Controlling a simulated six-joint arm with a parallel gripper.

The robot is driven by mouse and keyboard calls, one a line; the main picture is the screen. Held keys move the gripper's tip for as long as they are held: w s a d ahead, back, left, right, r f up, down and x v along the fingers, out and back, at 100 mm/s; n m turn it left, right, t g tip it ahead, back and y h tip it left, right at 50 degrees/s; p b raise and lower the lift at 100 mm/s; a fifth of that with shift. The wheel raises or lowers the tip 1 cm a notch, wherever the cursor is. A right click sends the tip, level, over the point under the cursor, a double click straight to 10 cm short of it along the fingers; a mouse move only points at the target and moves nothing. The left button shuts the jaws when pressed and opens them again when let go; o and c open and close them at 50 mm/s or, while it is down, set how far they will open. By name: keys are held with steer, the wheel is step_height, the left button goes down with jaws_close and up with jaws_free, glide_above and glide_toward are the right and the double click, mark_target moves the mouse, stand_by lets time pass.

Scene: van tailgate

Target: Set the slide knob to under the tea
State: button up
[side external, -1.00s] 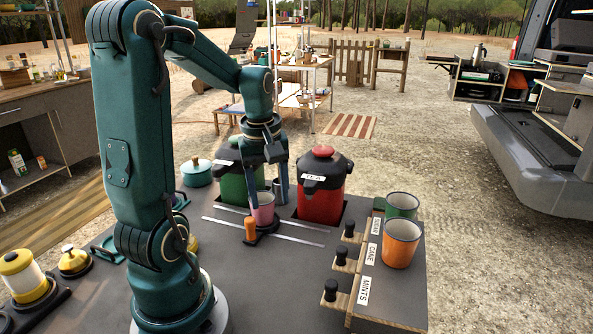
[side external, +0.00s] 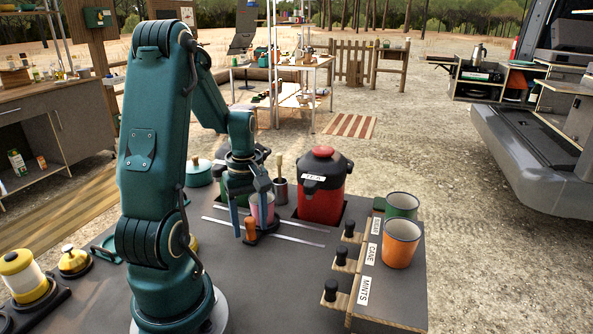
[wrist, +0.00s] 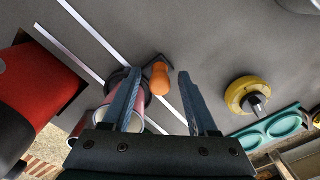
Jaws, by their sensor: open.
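The slide knob (side external: 250,228) is an orange upright grip on a dark carriage that also bears a pink cup (side external: 268,210). The carriage sits on two pale rails (side external: 300,240), left of the place in front of the red tea urn (side external: 322,205) labelled TEA. My gripper (side external: 254,224) is open, low over the carriage. In the wrist view the knob (wrist: 160,78) shows between the two fingertips, with the pink cup (wrist: 133,118) partly hidden behind one finger. Whether either finger touches the knob cannot be told.
A green urn (side external: 232,186) stands left of the tea urn, partly hidden by my arm. A grey holder (side external: 281,191) with a brush stands between them. Black-knobbed drawers (side external: 342,256) and two mugs (side external: 401,250) are at right. The counter's front is clear.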

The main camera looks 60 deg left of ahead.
jaws_close()
steer(key=shift+r, duration=0.1)
stand_by(1.2)
